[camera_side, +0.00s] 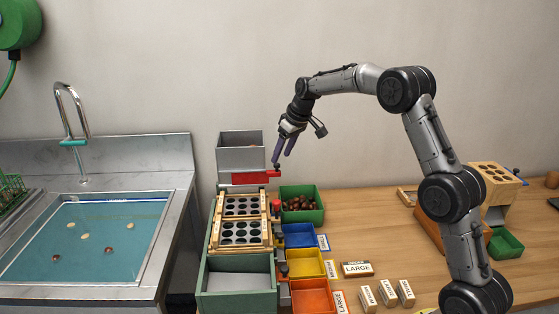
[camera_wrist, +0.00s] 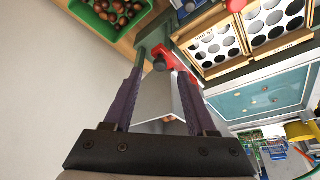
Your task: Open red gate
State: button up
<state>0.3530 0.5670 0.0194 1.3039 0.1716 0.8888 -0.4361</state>
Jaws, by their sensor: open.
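The red gate (camera_side: 252,179) is a flat red plate at the lower front of the grey hopper (camera_side: 240,157), above the sorting frame.
Two perforated trays (camera_side: 241,221) lie below the gate. A green bin (camera_side: 301,203) of chestnuts stands close on the right. Blue (camera_side: 299,236), yellow (camera_side: 305,264) and orange (camera_side: 311,297) bins follow toward the front. A sink (camera_side: 87,237) is at left. Space above is clear.

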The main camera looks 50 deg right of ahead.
aim_at(279, 167)
jog(key=shift+x, duration=1.7)
jog(key=shift+r, duration=0.1)
grip_shut()
